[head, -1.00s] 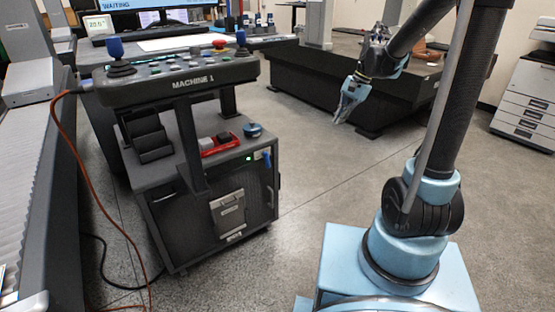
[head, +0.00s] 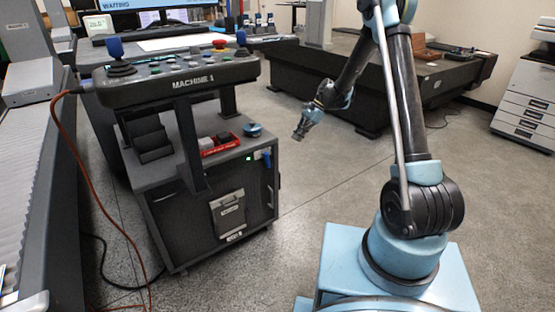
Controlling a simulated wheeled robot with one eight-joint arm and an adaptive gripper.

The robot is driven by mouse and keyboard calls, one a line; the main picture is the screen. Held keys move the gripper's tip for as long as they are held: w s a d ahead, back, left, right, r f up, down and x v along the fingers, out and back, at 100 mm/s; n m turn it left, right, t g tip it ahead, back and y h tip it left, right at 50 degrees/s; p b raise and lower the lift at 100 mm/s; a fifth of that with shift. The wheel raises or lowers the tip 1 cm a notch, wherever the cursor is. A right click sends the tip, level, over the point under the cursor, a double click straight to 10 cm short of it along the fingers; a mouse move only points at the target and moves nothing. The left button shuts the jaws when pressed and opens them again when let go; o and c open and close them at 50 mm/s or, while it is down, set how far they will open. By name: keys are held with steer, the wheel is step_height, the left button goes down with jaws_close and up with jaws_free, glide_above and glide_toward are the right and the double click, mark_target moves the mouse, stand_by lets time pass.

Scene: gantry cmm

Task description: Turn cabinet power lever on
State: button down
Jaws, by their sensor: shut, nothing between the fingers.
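The dark cabinet (head: 175,232) under the MACHINE 1 control panel (head: 172,83) stands left of centre. A small blue lever (head: 267,156) sits high on its right-hand side face, next to a lit green lamp (head: 249,158). The lever is too small for me to tell its exact position. My gripper (head: 299,136) is shut and empty. It hangs in the air to the right of the cabinet, slightly higher in the picture than the lever and apart from it.
A red tray (head: 220,148) and a blue round item (head: 252,130) lie on the cabinet top. An orange cable (head: 85,178) runs down at the left. A dark machine table (head: 380,88) stands behind my arm. The floor between cabinet and my base is clear.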

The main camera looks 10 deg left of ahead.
mark_target(274, 160)
steer(key=shift+s+a+r+x, duration=0.2)
steer(key=shift+a+r+x, duration=0.15)
steer(key=shift+x, duration=1.95)
steer(key=shift+s+a+r+x, duration=0.2)
steer(key=shift+a+x, duration=0.1)
steer(key=shift+x, duration=2.05)
steer(key=shift+s+a+r+x, duration=0.2)
steer(key=shift+a+r+x, duration=0.15)
steer(key=shift+x, duration=1.95)
steer(key=shift+s+a+f, duration=0.55)
steer(key=shift+a, duration=0.05)
